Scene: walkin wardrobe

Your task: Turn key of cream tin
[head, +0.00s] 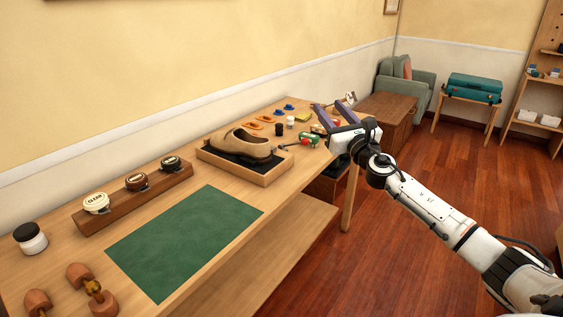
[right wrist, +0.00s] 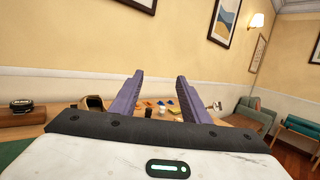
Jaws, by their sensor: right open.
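Three round tins stand in a row in a wooden rack (head: 140,200) at the left of the workbench. The nearest tin (head: 96,203) has a cream-white lid marked "CLEAR", the middle tin (head: 136,182) is brown, and the far tin (head: 171,163) is black. A small metal piece shows at the front of each; I cannot make out its shape well. My right gripper (head: 328,106) is open and empty above the bench's far right end, well away from the tins. Its two purple fingers stand apart in the right wrist view (right wrist: 160,77). My left gripper is not in view.
A brown shoe (head: 243,146) sits in a wooden tray (head: 267,178) between my right gripper and the rack. A green mat (head: 185,240) lies bare before the rack. A white jar (head: 31,238) and wooden-knobbed items (head: 92,287) stand at the left. Small items clutter the far end.

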